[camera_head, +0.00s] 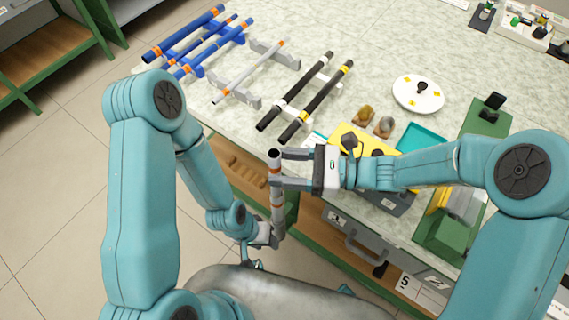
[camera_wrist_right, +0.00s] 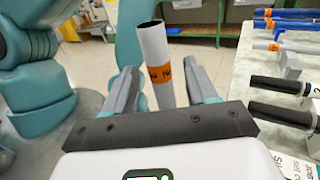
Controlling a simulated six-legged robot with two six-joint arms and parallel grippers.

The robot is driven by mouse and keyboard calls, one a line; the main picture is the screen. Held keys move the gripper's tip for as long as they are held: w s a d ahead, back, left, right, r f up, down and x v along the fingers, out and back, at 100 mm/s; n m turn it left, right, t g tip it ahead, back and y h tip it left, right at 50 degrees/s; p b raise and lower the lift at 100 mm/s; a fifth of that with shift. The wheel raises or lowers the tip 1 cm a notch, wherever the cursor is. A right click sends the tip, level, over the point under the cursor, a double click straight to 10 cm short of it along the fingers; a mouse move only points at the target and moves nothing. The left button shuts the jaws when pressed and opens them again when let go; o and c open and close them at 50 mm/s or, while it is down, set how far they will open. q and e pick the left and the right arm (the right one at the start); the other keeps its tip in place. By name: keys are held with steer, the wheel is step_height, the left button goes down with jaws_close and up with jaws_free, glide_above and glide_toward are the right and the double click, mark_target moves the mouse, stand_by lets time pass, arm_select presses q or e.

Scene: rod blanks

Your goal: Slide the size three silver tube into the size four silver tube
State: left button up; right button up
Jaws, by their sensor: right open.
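A hollow silver tube (camera_head: 276,183) with orange bands stands nearly upright in front of the table edge. Its dark open end faces up. My left gripper (camera_head: 268,238) is shut on its lower part, partly hidden by my arm. My right gripper (camera_head: 280,168) is open around the upper part. In the right wrist view the tube (camera_wrist_right: 155,50) rises between the spread fingers (camera_wrist_right: 162,88), with an orange label whose number I cannot read. A thinner silver tube (camera_head: 248,73) with orange bands lies on grey supports on the table.
Blue tubes (camera_head: 205,40) lie on a blue rack at the far left. Two black tubes (camera_head: 316,101) lie nearer the middle. A yellow block (camera_head: 350,135), a white disc (camera_head: 405,98) and a green fixture (camera_head: 486,125) crowd the right. Drawers (camera_head: 350,238) sit below the edge.

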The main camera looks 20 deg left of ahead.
steer(key=w+d, duration=0.1)
steer(key=d, duration=0.6)
steer(key=shift+w+d, duration=0.15)
stand_by(0.5)
